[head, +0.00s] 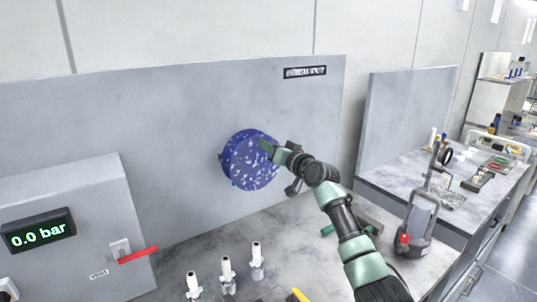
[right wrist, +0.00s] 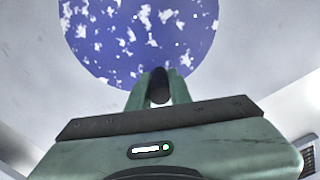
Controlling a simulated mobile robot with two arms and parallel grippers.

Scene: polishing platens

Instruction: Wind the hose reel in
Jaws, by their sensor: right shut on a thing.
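The hose reel (head: 243,167), a round blue disc with white speckles, is mounted on the grey upright panel in the head view. Its blue face (right wrist: 120,35) also fills the top of the right wrist view. My right gripper (head: 268,149) is at the reel's upper right edge. Its green fingers (right wrist: 159,90) are shut on a dark round handle (right wrist: 159,80) at the rim of the reel face. In the head view the fingers hide the handle. No hose can be made out. My left gripper is not in view.
A grey box with a "0.0 bar" display (head: 38,232) and a red lever (head: 138,255) stands at the left. Several white nozzle-like fittings (head: 227,275) stand on the bench below the reel. A grey device with a red knob (head: 419,220) stands at the right.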

